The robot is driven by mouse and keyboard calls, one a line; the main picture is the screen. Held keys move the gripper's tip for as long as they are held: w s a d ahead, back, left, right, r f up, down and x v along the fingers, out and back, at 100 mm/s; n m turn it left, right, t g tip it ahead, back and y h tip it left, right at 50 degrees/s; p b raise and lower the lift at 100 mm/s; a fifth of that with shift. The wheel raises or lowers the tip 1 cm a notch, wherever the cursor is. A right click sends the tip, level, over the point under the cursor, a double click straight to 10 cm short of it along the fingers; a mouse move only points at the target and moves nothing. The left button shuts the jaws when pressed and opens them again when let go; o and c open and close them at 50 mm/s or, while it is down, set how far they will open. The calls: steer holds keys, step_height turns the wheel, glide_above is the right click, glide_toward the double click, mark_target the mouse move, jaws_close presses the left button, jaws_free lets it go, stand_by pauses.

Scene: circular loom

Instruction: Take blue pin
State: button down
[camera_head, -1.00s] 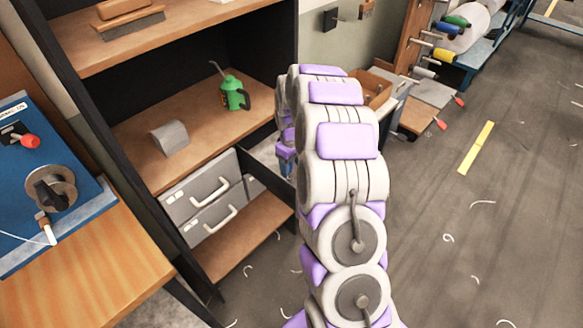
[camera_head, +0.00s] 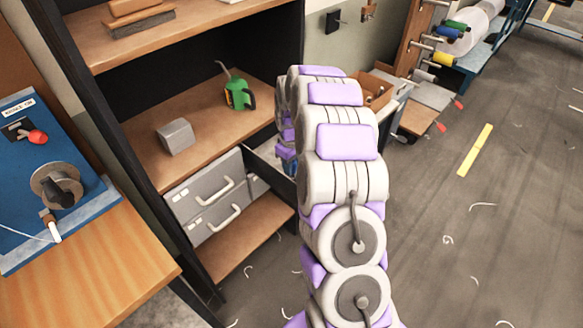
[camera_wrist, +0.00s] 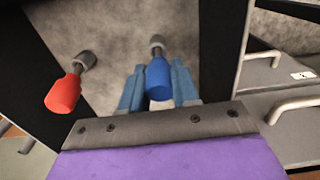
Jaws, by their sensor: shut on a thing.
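The blue pin (camera_wrist: 158,78) has a blue handle and a dark shank with a grey collar. It lies in the middle of the wrist view, between the two blue fingers of my gripper (camera_wrist: 157,88), which is shut on its handle. A red pin (camera_wrist: 63,93) of the same shape lies to the left, apart from the fingers. Both are over the grey floor of an open drawer (camera_wrist: 110,28). In the head view my gripper (camera_head: 287,152) is partly hidden by my arm at the open drawer (camera_head: 268,168), and the blue pin cannot be made out.
The drawer's dark walls stand close on both sides of my gripper. Grey drawer fronts with handles (camera_head: 212,192) are beside it, under a shelf with a green oil can (camera_head: 240,93) and a grey block (camera_head: 175,136). A workbench (camera_head: 100,270) stands left. The floor at right is mostly clear.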

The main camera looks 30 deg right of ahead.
steer(key=shift+d+r, duration=0.2)
steer(key=shift+r, duration=0.35)
steer(key=shift+p, duration=0.3)
steer(key=shift+a+r+p, duration=0.1)
steer(key=shift+r+p, duration=0.75)
steer(key=shift+r, duration=1.2)
